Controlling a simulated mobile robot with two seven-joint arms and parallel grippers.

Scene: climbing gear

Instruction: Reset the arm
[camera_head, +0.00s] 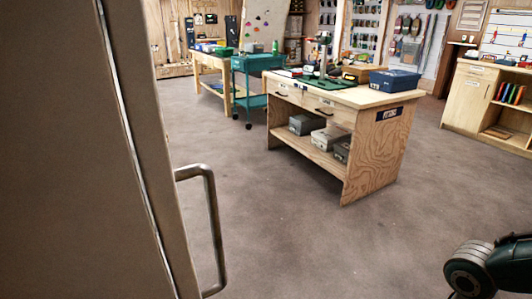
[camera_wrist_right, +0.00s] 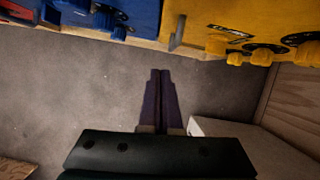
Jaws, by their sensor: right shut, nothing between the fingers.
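My right gripper (camera_wrist_right: 161,75) shows in the right wrist view with its two dark fingers together and nothing between them. It hangs over grey-brown floor, apart from the blue and yellow things at the top of that view. In the head view, only a dark rounded part of my right arm (camera_head: 490,268) shows at the lower right, and the gripper itself is out of that picture. My left gripper is in neither view.
A large grey-brown panel (camera_head: 75,150) with a metal handle (camera_head: 212,230) fills the left of the head view. A wooden workbench (camera_head: 375,155) stands mid-room, a green cart (camera_head: 250,103) behind it. In the wrist view, a pale box (camera_wrist_right: 225,133) sits right of the fingers.

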